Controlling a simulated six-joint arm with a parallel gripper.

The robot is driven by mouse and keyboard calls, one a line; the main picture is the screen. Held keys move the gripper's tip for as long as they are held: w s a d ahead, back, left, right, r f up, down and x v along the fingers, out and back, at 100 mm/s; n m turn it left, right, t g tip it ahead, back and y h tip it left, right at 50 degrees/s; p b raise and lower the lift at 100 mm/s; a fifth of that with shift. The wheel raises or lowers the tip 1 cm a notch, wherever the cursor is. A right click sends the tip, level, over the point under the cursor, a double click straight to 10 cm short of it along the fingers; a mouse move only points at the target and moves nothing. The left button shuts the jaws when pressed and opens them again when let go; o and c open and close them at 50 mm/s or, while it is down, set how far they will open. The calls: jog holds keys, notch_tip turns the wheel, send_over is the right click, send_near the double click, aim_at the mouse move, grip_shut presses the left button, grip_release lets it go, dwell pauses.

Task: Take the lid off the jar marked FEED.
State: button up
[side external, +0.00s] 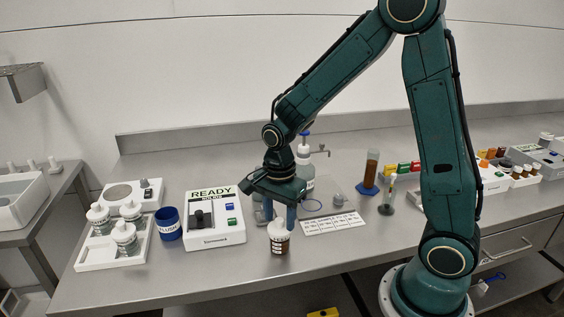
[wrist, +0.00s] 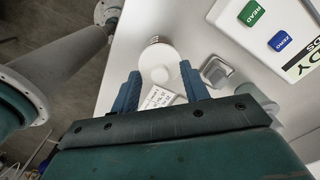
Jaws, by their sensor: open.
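A small brown jar (side external: 280,246) with a white lid (side external: 278,229) and a pale label stands upright on the steel bench; I cannot read the label. My gripper (side external: 279,217) points down just above this jar, its two blue fingers apart and nothing seen held between them. In the wrist view the white round lid (wrist: 158,60) lies just beyond the fingertips of my gripper (wrist: 160,84). Whether the fingertips touch the lid is unclear. Several white-lidded jars (side external: 124,236) stand on a white tray (side external: 84,262) at the left; their labels are too small to read.
A white device marked READY (side external: 214,235) stands left of the brown jar, with a blue cup (side external: 168,224) beside it. A white printed card (side external: 333,222) lies to the right. Behind it stands an amber cylinder (side external: 371,168). The bench in front of the jar is clear.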

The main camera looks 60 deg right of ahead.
aim_at(280, 219)
grip_shut()
dwell(0.5)
notch_tip(280, 219, up, 20)
dwell(0.8)
dwell(0.4)
